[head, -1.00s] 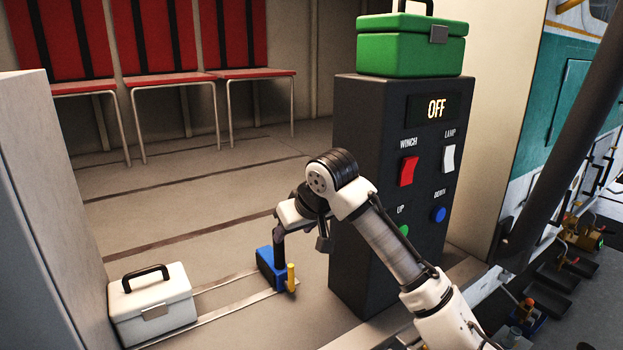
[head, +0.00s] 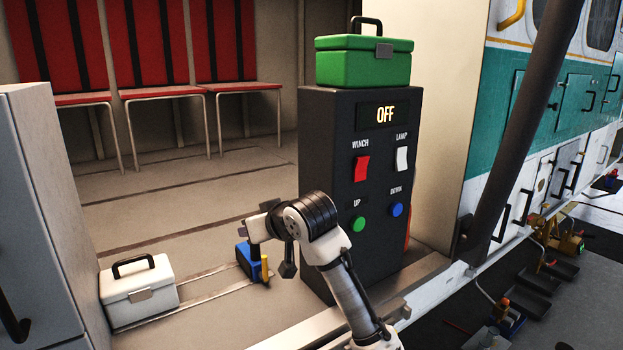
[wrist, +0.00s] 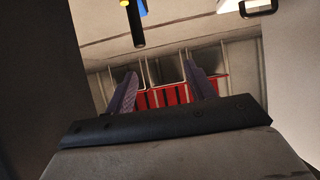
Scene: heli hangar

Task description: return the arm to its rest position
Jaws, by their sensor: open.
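My arm (head: 345,285) rises from the bottom of the head view and bends at a dark-banded joint, in front of the dark control box. In the head view the gripper is largely hidden by the arm's bent end. In the wrist view my gripper (wrist: 160,75) shows two purple-grey fingers spread well apart, with nothing between them. Red chairs show in the distance beyond the fingers.
The dark control box (head: 325,130) reads OFF and carries a green toolbox (head: 362,68). A white toolbox (head: 138,295) and a blue object (head: 246,258) with a yellow post lie on the floor, left of the arm. A grey cabinet (head: 40,200) stands at the left.

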